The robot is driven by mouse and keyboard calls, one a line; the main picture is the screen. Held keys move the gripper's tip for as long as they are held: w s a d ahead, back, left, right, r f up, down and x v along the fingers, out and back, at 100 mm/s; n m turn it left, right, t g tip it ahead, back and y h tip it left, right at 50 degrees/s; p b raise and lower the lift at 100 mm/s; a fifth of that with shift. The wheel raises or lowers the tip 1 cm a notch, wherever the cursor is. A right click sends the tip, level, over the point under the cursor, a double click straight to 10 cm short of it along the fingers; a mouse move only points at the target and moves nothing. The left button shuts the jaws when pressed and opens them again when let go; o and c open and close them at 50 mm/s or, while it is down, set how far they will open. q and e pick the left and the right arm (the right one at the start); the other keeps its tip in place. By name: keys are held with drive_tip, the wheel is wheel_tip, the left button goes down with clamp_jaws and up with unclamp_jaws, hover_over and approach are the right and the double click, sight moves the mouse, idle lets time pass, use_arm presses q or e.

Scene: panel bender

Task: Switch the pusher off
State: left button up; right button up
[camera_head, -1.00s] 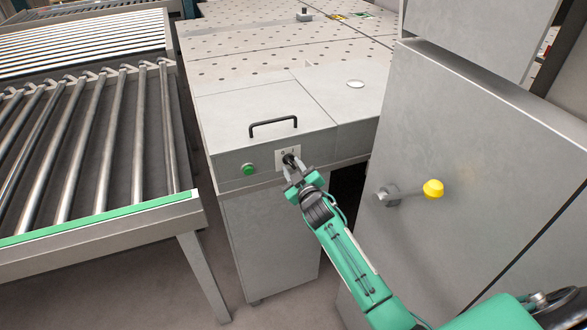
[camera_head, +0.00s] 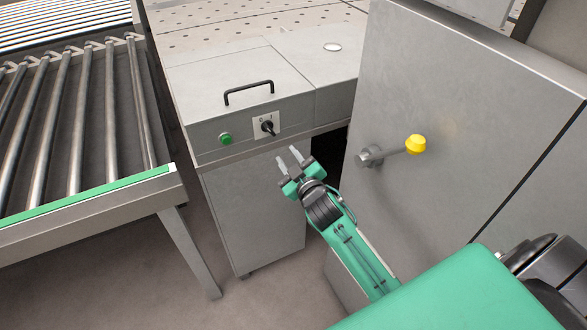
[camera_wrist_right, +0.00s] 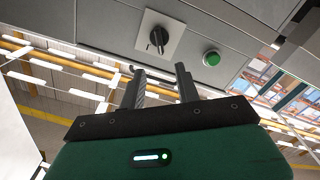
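The pusher's switch is a black rotary knob (camera_head: 268,127) on a white plate marked with a 0 and another mark, on the front of the grey cabinet. It also shows in the right wrist view (camera_wrist_right: 158,38), beside a green button (camera_wrist_right: 211,58). My right gripper (camera_head: 288,157) is open and empty. It is below and slightly right of the knob in the head view, apart from it. Its two fingers (camera_wrist_right: 160,88) show spread in the right wrist view, with the knob beyond them. I cannot tell the knob's exact setting. My left gripper is not in view.
The green button (camera_head: 226,139) sits left of the knob, below a black handle (camera_head: 249,93). A roller conveyor (camera_head: 80,130) stands at the left. A large grey cabinet door (camera_head: 450,110) with a yellow-tipped lever (camera_head: 415,145) stands close on the right.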

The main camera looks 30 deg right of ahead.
drive_tip(key=shift+s, duration=1.4)
drive_tip(key=s+f+m+g, duration=0.1)
drive_tip(key=s+f+g, duration=0.25)
drive_tip(key=f, duration=0.95)
drive_tip(key=s+f+g, duration=0.2)
drive_tip(key=s+f, duration=0.3)
drive_tip(key=f, duration=0.9)
drive_tip(key=s+f+m+g, duration=0.1)
drive_tip(key=s+f+g, duration=0.25)
drive_tip(key=f, duration=0.95)
drive_tip(key=s+f+g, duration=0.4)
drive_tip(key=s+f, duration=1.2)
drive_tip(key=s, duration=0.4)
drive_tip(key=s+f+m+g, duration=0.1)
drive_tip(key=s+f+g, duration=0.1)
drive_tip(key=s, duration=0.7)
drive_tip(key=s+f+g, duration=0.2)
drive_tip(key=s+f, duration=0.2)
drive_tip(key=s, duration=0.6)
drive_tip(key=shift+a+f+m, duration=0.2)
drive_tip(key=shift+f+m, duration=0.05)
drive_tip(key=shift+m, duration=0.15)
